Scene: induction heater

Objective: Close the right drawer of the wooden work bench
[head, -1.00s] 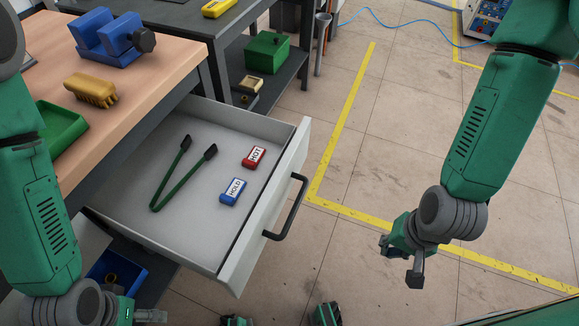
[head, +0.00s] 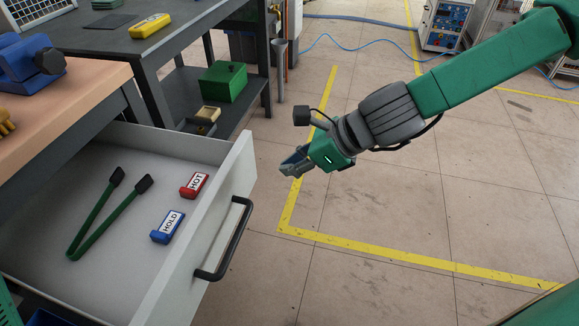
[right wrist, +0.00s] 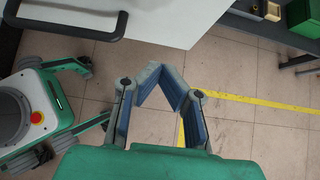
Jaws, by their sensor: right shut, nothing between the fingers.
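The wooden work bench (head: 75,95) stands at the left in the head view. Its right drawer (head: 195,225) is pulled well out, with a white front and a dark bar handle (head: 230,240). Inside lie green tongs (head: 95,220), a red HOT block (head: 194,185) and a blue HOLD block (head: 168,227). My right gripper (head: 290,168) is shut and empty, to the right of the drawer front and apart from it. In the right wrist view its fingertips (right wrist: 162,75) meet below the drawer's white panel (right wrist: 150,14); the handle (right wrist: 62,28) is at upper left. My left gripper is out of view.
A dark table (head: 165,50) with a yellow device (head: 150,26) stands behind the bench. A green box (head: 223,82) sits on its lower shelf. The tiled floor right of the drawer is open, marked with yellow tape (head: 400,257).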

